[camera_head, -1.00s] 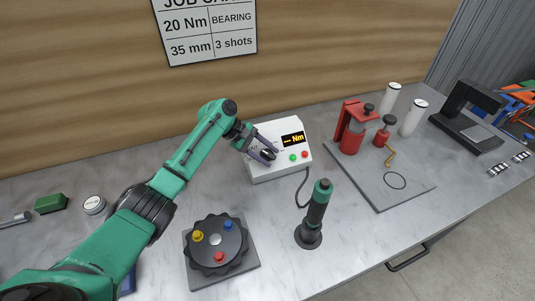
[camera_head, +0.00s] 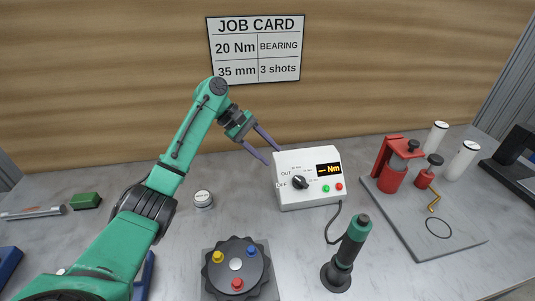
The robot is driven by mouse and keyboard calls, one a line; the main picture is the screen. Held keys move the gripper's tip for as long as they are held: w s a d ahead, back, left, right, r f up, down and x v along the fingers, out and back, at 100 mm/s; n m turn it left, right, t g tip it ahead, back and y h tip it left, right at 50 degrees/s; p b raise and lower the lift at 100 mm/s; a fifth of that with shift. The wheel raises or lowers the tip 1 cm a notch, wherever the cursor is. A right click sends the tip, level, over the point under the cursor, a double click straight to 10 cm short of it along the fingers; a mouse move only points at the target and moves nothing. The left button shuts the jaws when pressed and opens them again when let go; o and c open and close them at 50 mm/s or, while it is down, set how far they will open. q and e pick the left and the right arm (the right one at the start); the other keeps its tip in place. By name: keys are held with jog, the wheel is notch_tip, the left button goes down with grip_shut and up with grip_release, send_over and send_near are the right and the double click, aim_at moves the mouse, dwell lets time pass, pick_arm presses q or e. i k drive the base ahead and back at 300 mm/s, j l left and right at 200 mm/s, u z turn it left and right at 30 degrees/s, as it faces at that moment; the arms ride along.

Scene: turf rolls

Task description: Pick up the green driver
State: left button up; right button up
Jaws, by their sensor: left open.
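The green driver (camera_head: 352,242) stands upright in a dark round base on the bench, right of centre. My right gripper is not in view.
A dark rotary plate (camera_head: 237,264) with yellow, blue and red knobs sits left of the driver. A grey board (camera_head: 461,240) with a red press (camera_head: 392,166) stands to the right. A round white tin (camera_head: 203,199) and green block (camera_head: 87,201) lie left. Bare bench surrounds the driver's base.

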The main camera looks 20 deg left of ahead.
aim_at(359, 230)
jog(key=k, duration=2)
